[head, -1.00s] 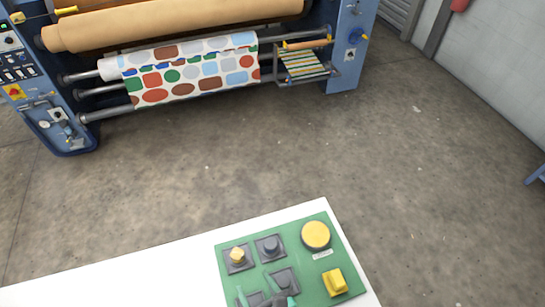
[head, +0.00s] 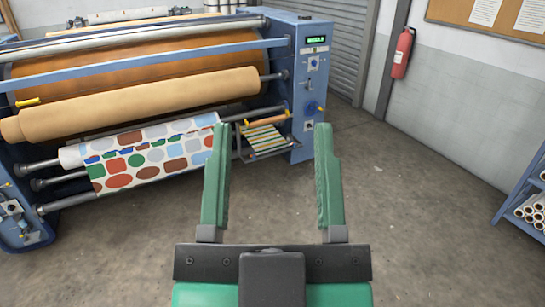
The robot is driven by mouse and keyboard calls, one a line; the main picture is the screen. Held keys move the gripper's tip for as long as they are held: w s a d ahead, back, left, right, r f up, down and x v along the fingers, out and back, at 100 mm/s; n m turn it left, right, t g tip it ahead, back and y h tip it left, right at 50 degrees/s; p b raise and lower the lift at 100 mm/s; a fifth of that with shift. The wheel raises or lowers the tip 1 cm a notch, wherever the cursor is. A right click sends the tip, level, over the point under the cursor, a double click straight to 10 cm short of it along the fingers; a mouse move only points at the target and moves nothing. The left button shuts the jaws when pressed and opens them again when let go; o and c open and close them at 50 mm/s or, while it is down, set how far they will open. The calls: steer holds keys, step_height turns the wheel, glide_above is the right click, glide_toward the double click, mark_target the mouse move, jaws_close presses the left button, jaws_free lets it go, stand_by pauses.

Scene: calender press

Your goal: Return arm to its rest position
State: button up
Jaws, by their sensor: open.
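My gripper (head: 270,128) is in the lower middle of the head view, with its two green fingers pointing up and away from me. The fingers are wide apart and nothing is between them but a view of the floor and the press behind. The calender press (head: 308,75) stands beyond it at the left, with a tan roll (head: 150,97) and a patterned fabric roll (head: 150,158) on its front. The gripper appears in front of the press and seems not to touch it.
A small striped piece (head: 266,140) hangs at the press's right end. A blue rack (head: 520,195) with white rolls stands at the right. A red fire extinguisher (head: 402,54) hangs on the wall. The concrete floor (head: 420,190) between is clear.

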step_height(320, 180, up, 32)
steer(key=p, duration=3.1)
steer(key=shift+a+f, duration=0.15)
steer(key=shift+f, duration=0.1)
